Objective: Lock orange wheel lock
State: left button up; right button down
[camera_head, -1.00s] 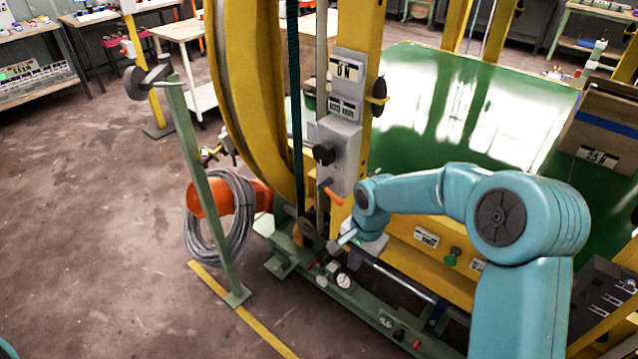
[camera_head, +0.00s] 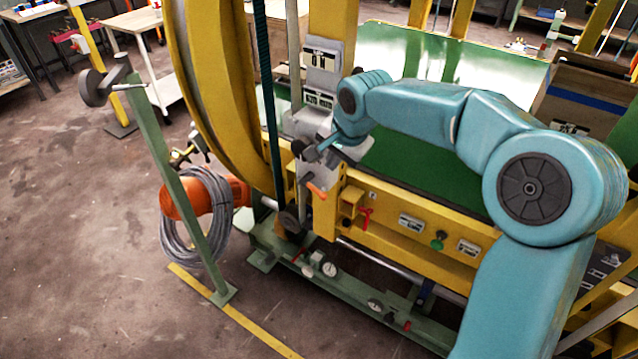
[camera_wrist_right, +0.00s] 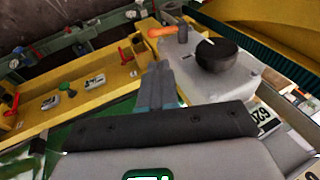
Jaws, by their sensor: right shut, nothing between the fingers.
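A small orange lever (camera_head: 317,191) sticks out from the lower part of a grey box (camera_head: 325,172) on the yellow machine post. It also shows in the wrist view (camera_wrist_right: 166,31), beside a dark pivot piece, with a black knob (camera_wrist_right: 217,56) on the same box. My right gripper (camera_head: 314,153) is near the knob, above the lever. In the wrist view its fingers (camera_wrist_right: 158,70) are shut and empty, with the lever beyond their tips and apart from them. My left gripper is not in view.
A large yellow ring (camera_head: 205,90) and a dark belt stand left of the box. A green post (camera_head: 180,190) with a coiled grey cable (camera_head: 195,225) is farther left. A yellow beam with a red handle (camera_head: 366,215) and green knob (camera_head: 438,240) runs right.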

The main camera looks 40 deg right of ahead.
aim_at(318, 191)
jog(key=shift+f, duration=0.15)
jog(key=p+x, duration=0.1)
jog(key=x, duration=1.2)
jog(key=shift+w+f, duration=0.15)
jog(key=shift+f, duration=0.15)
